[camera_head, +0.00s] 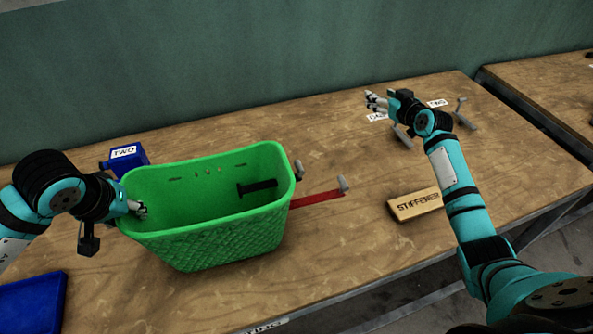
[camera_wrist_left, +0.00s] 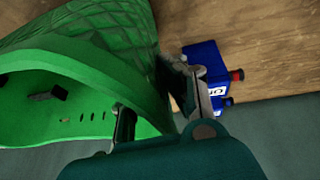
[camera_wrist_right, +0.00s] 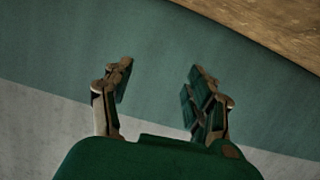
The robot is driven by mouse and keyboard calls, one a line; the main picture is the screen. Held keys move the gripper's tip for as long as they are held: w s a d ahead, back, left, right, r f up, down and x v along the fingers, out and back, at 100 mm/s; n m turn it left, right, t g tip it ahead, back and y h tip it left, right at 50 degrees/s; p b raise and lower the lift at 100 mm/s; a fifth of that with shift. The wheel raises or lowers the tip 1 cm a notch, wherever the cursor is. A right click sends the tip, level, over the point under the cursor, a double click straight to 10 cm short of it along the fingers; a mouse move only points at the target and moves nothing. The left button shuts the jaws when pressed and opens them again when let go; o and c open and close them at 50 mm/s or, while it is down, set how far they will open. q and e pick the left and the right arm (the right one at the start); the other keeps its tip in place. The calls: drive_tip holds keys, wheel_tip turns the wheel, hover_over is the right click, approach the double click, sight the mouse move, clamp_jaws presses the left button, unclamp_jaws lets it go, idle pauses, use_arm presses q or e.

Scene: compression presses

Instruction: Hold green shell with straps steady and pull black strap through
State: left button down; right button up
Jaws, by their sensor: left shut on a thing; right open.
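The green shell (camera_head: 218,237) stands upright on the wooden table, and its rim shows large in the left wrist view (camera_wrist_left: 100,70). A black strap (camera_head: 257,187) shows inside it at the right part of the far wall. A red strap (camera_head: 316,198) sticks out from its right side, with a grey end piece (camera_head: 343,184). My left gripper (camera_head: 138,209) is shut on the shell's left rim, one finger inside and one outside. My right gripper (camera_head: 377,102) is open and empty, away from the shell near the table's back edge; it also shows empty in the right wrist view (camera_wrist_right: 160,90).
Another blue bin (camera_head: 32,303) is at the front left. A wooden STIFFENER block (camera_head: 415,204) lies right of the shell. Grey pieces (camera_head: 464,114) and labels lie at the back right.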

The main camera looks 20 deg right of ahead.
drive_tip(key=w+a+r+n+g+y, duration=0.1)
drive_tip(key=w+a+r+n+y, duration=0.15)
drive_tip(key=a, duration=0.55)
drive_tip(key=w+a+r+n+g+y, duration=0.1)
drive_tip(key=a+r+n+y, duration=0.25)
drive_tip(key=a, duration=0.45)
drive_tip(key=s+a+r+n+g, duration=0.2)
drive_tip(key=s+a+n+g, duration=0.1)
drive_tip(key=a, duration=0.4)
drive_tip(key=s+a+r+n+g, duration=0.2)
drive_tip(key=s+a+n+g, duration=0.1)
drive_tip(key=a, duration=0.5)
drive_tip(key=n+g+h, duration=0.5)
drive_tip(key=g+h, duration=0.1)
drive_tip(key=g, duration=0.1)
hover_over(299, 165)
wheel_tip(299, 165, down, 11)
drive_tip(key=shift+f, duration=0.1)
clamp_jaws()
